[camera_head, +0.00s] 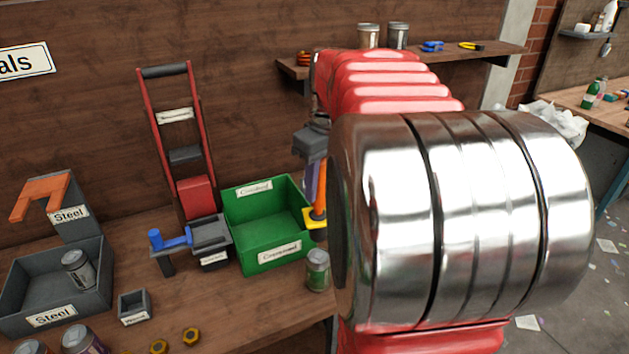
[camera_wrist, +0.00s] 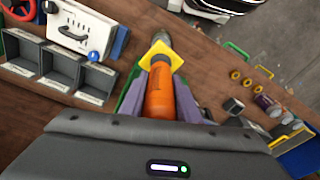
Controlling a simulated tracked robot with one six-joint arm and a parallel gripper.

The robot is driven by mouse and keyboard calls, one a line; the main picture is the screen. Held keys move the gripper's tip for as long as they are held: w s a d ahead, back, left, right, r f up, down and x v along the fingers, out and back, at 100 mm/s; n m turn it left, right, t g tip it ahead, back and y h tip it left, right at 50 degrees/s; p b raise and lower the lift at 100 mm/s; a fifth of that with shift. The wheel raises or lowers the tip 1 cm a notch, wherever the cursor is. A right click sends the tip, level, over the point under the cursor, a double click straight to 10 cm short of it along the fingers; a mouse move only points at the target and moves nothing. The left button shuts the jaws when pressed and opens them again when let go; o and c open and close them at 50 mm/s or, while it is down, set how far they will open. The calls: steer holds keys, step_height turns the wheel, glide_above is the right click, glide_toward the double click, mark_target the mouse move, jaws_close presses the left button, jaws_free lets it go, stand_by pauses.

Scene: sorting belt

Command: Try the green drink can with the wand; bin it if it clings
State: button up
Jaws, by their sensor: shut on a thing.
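My gripper (camera_wrist: 163,92) is shut on the wand's orange handle (camera_wrist: 160,92), which has a yellow guard (camera_wrist: 162,56). In the head view the gripper is partly hidden behind my arm, and the orange handle (camera_head: 320,190) points down. A can with a greenish label (camera_head: 318,272) stands upright on the bench, just below the yellow guard (camera_head: 315,219). I cannot tell whether the wand's tip touches it. A grey steel bin (camera_head: 25,297) at the left has a can (camera_head: 77,268) in it.
A green crate (camera_head: 265,240) stands just left of the greenish can. A crusher with red rails (camera_head: 160,135) stands behind it. A small grey box (camera_head: 134,306), brass nuts (camera_head: 190,336) and more cans (camera_head: 82,340) lie in front. My arm covers the right.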

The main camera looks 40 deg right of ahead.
mark_target(319, 213)
steer(key=shift+f, duration=0.1)
steer(key=shift+f, duration=3.35)
steer(key=shift+r, duration=3.55)
steer(key=shift+s, duration=0.1)
